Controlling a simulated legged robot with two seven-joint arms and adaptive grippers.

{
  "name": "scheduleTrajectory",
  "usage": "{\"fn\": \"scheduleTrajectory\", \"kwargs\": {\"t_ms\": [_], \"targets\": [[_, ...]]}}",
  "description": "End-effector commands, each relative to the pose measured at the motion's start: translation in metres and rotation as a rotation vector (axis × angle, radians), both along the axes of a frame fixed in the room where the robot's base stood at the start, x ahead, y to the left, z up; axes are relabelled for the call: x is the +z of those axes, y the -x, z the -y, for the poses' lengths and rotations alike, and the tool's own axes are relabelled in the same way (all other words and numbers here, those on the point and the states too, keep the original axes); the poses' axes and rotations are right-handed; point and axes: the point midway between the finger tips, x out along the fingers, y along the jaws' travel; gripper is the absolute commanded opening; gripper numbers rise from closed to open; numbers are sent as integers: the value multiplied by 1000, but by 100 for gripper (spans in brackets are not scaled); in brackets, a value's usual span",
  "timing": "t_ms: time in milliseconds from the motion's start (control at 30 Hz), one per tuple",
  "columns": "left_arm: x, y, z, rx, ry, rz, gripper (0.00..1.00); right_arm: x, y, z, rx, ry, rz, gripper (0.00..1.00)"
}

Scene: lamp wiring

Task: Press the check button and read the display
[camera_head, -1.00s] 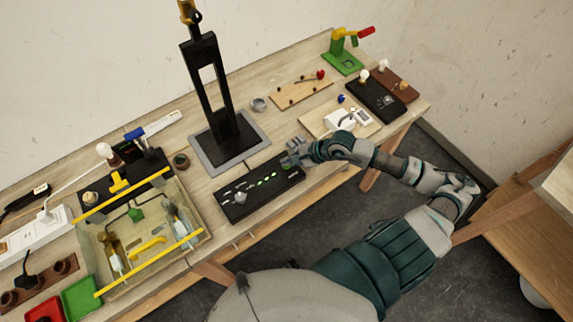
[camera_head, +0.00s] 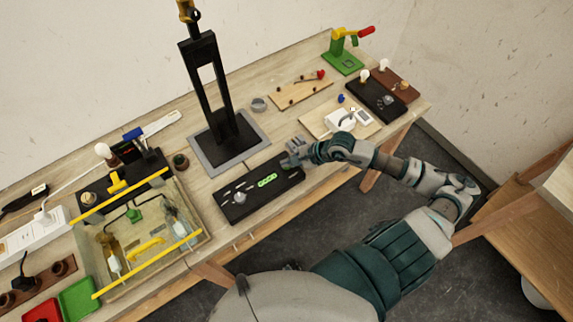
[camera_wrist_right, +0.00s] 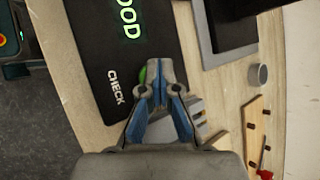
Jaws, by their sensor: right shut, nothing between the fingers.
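A black check panel (camera_head: 240,211) lies on the bench in the head view, with a lit green display (camera_head: 267,180). In the right wrist view, the display (camera_wrist_right: 130,22) shows green letters "OOD", cut off by the top edge. The white word "CHECK" is printed on the panel (camera_wrist_right: 88,55). A green button (camera_wrist_right: 142,76) shows partly beside my fingertips, which hide the rest. My right gripper (camera_wrist_right: 160,76) is shut and empty at the panel's right end; it also shows in the head view (camera_head: 291,158). I cannot tell whether it touches the button. My left gripper is not in view.
A black stand (camera_head: 208,85) on a grey base rises behind the panel. A clear box with yellow bars (camera_head: 150,262) stands to the left. A white device on a wooden board (camera_head: 340,119) lies to the right, near my right wrist.

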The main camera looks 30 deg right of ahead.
Motion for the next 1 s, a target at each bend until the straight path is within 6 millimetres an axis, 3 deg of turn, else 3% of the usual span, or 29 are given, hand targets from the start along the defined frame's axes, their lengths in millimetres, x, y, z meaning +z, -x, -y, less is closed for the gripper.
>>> {"fn": "scheduleTrajectory", "kwargs": {"t_ms": [1000], "targets": [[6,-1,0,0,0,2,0,16,0,0,0,0,0,0]]}}
